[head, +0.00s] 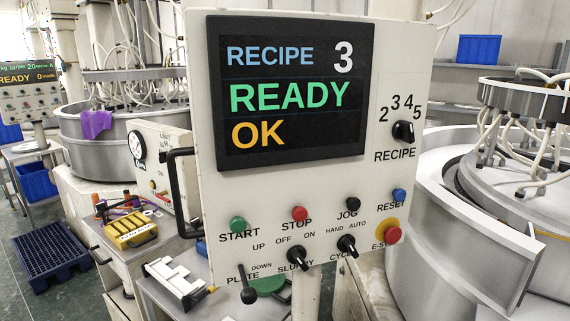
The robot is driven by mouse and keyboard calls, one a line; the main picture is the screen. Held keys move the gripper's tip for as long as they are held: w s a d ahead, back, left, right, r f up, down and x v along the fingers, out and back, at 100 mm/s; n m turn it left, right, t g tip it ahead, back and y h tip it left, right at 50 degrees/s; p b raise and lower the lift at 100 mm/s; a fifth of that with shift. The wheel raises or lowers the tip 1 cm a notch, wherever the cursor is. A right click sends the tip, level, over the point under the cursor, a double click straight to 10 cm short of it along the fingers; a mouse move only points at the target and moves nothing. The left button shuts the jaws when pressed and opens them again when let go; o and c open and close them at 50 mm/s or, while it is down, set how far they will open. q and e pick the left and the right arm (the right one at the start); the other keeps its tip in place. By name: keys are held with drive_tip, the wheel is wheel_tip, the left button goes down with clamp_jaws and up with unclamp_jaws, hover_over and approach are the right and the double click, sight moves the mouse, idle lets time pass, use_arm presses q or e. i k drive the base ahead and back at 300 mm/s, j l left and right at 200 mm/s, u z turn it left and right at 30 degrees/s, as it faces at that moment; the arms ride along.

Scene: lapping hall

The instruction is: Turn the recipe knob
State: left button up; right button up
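The recipe knob (403,131) is a black rotary knob at the right of a white control panel (300,190). The numbers 2, 3, 4 and 5 stand above it and the label RECIPE below it. Its exact pointer direction is too small to tell. The panel's dark screen (290,90) reads RECIPE 3, READY and OK. Neither of my grippers shows in the head view.
Below the knob are a blue RESET button (399,195), a red emergency stop (391,234), a green START button (237,224) and a red STOP button (299,213). A black handle (176,190) juts from the panel's left side. Large round machines stand behind.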

sight(404, 129)
drive_tip(key=j+u, duration=0.3)
drive_tip(key=j, duration=0.2)
drive_tip(key=z, duration=0.9)
drive_tip(key=l+z, duration=0.1)
drive_tip(key=z, duration=1.75)
drive_tip(key=i+z, duration=0.1)
drive_tip(key=z, duration=0.4)
drive_tip(key=i+j+z, duration=0.1)
drive_tip(key=i+z, duration=0.15)
drive_tip(key=i, duration=0.9)
